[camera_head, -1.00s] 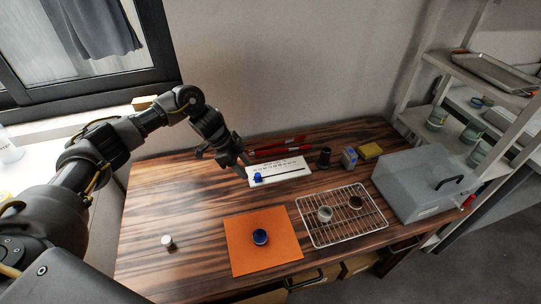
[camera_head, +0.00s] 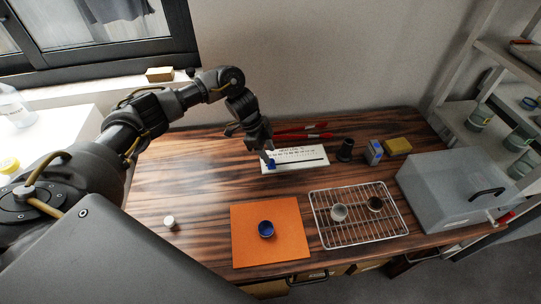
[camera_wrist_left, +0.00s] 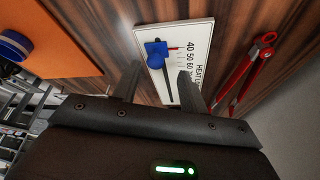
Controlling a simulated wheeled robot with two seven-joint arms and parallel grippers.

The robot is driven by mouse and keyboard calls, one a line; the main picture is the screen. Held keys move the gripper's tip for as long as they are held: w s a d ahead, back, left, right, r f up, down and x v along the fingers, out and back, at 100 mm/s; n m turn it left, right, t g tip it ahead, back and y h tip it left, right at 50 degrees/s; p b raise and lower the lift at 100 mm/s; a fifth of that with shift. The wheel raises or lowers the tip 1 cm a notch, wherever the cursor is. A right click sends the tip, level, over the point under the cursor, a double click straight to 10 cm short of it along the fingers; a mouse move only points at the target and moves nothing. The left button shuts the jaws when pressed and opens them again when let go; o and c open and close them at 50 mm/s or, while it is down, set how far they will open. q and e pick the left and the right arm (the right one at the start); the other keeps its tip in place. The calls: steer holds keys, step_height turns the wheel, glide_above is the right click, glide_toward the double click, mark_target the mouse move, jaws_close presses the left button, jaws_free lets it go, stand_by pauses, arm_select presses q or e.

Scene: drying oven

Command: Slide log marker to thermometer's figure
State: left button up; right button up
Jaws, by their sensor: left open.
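The white log board (camera_head: 298,155) lies on the back of the table, with a row of figures and a dark slot. Its blue marker (camera_head: 271,165) is at the slot's left end. In the left wrist view the marker (camera_wrist_left: 157,54) stands near the figure 40 on the board (camera_wrist_left: 190,30). My left gripper (camera_head: 268,151) is over the marker; in the wrist view its open fingers (camera_wrist_left: 158,86) point toward the marker from either side, with nothing visible between the tips. I cannot make out a thermometer or its reading. My right gripper does not show.
Red tongs (camera_head: 300,130) lie behind the board. A black cup (camera_head: 345,150), a blue-grey box (camera_head: 374,152) and a yellow block (camera_head: 397,146) stand right of it.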

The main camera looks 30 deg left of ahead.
arm_select(q)
steer(key=shift+s+d+f, duration=0.1)
steer(key=shift+d+f, duration=0.05)
steer(key=shift+f, duration=0.3)
steer(key=shift+s+d+f, duration=0.1)
steer(key=shift+s+d, duration=0.05)
steer(key=shift+s, duration=0.1)
steer(key=shift+s+f, duration=0.1)
steer(key=shift+f, duration=0.1)
steer(key=shift+w+d+f, duration=0.1)
steer(key=shift+w+f, duration=0.15)
steer(key=shift+f, duration=0.05)
steer(key=shift+s+r, duration=0.15)
steer(key=c, duration=0.5)
jaws_close()
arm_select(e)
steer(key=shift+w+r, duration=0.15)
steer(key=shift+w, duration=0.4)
